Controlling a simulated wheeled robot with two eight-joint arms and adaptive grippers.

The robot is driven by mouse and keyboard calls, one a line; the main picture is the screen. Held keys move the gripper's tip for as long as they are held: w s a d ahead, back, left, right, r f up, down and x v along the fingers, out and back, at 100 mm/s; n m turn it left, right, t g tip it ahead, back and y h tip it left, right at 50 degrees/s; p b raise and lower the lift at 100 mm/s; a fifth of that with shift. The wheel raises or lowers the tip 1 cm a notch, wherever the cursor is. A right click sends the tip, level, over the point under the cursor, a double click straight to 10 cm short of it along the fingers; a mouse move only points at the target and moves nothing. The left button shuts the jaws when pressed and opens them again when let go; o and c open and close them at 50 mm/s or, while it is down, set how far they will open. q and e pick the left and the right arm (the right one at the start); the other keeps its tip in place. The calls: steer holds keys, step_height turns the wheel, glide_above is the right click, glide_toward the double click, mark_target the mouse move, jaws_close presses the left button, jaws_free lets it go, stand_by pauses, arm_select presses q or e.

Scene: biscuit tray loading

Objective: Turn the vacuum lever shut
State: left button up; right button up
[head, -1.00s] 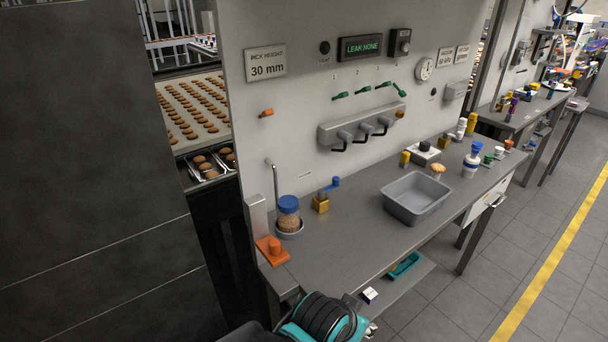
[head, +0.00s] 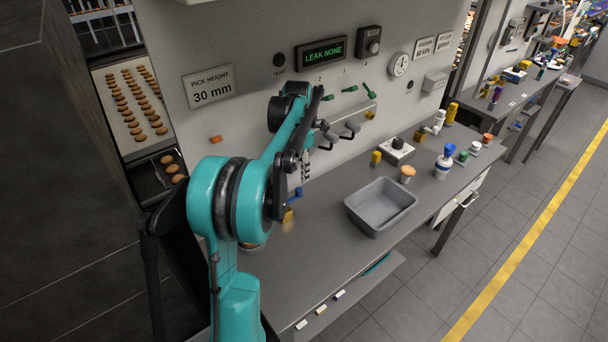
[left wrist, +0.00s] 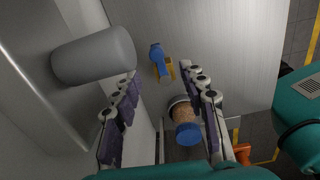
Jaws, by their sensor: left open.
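Green levers (head: 368,92) are on the panel. I cannot read which lever is labelled vacuum. My right gripper is out of view.
A grey cylinder (left wrist: 95,55) is beyond the left finger. A grey bin (head: 380,207) stands right of the valve, with bare bench between.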

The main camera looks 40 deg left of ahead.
mark_target(299, 189)
arm_select(q)
steer(key=shift+w+a+f, duration=0.15)
steer(key=shift+a, duration=0.1)
steer(key=shift+n, duration=0.3)
step_height(299, 189, down, 8)
steer(key=shift+r+b, duration=0.2)
steer(key=shift+b, duration=0.95)
